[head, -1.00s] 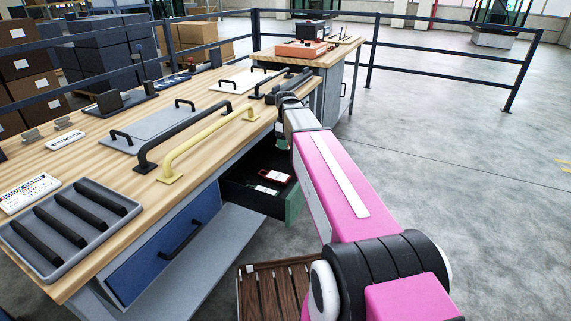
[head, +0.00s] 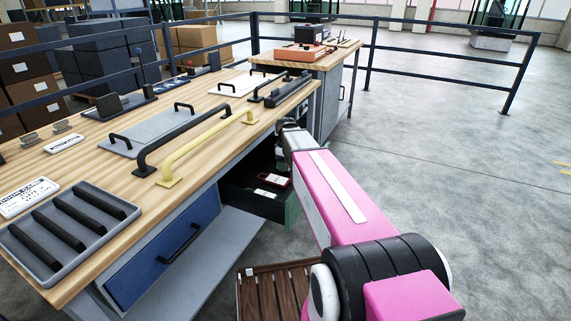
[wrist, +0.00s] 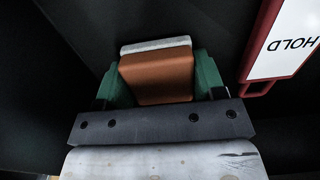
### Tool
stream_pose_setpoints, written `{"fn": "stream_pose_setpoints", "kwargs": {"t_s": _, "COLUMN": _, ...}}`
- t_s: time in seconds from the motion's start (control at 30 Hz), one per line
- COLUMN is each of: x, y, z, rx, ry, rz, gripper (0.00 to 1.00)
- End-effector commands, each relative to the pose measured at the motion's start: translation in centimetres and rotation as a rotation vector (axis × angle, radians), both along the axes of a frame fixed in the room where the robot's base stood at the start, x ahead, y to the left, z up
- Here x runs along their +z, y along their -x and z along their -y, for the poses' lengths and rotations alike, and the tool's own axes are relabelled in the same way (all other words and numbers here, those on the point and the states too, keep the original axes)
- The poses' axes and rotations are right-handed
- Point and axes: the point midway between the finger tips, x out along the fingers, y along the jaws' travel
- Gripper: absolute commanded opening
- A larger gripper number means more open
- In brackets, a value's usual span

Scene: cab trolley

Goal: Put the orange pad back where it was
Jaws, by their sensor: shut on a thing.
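The orange pad (wrist: 157,75) shows in the wrist view as a brown-orange block with a pale grey layer along its far edge. My gripper (wrist: 160,80) has its green fingers shut on the pad's two sides. Around them is the dark inside of the open drawer (head: 240,198), which has a green front (head: 291,208). In the head view my wrist is low over the drawer's far part, and the fingers and pad are hidden. I cannot tell whether the pad touches the drawer floor.
Red tags (head: 272,180) also show in the drawer. The workbench (head: 110,165) above carries a yellow handle (head: 205,147), dark handles and a grey tray (head: 35,262). Open floor lies right.

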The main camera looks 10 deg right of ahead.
Motion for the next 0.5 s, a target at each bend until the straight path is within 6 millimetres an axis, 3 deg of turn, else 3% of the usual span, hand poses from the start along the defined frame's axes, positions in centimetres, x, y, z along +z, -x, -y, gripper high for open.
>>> {"fn": "stream_pose_setpoints", "kwargs": {"t_s": 0.17, "x": -0.21, "y": 0.0, "z": 0.0, "rx": 0.0, "ry": 0.0, "rz": 0.0, "gripper": 0.41}}
{"fn": "stream_pose_setpoints", "kwargs": {"t_s": 0.2, "x": -0.27, "y": 0.0, "z": 0.0, "rx": 0.0, "ry": 0.0, "rz": 0.0, "gripper": 0.67}}
{"fn": "stream_pose_setpoints", "kwargs": {"t_s": 0.27, "x": -0.23, "y": 0.0, "z": 0.0, "rx": 0.0, "ry": 0.0, "rz": 0.0, "gripper": 0.86}}
{"fn": "stream_pose_setpoints", "kwargs": {"t_s": 0.5, "x": -0.22, "y": 0.0, "z": 0.0, "rx": 0.0, "ry": 0.0, "rz": 0.0, "gripper": 0.89}}
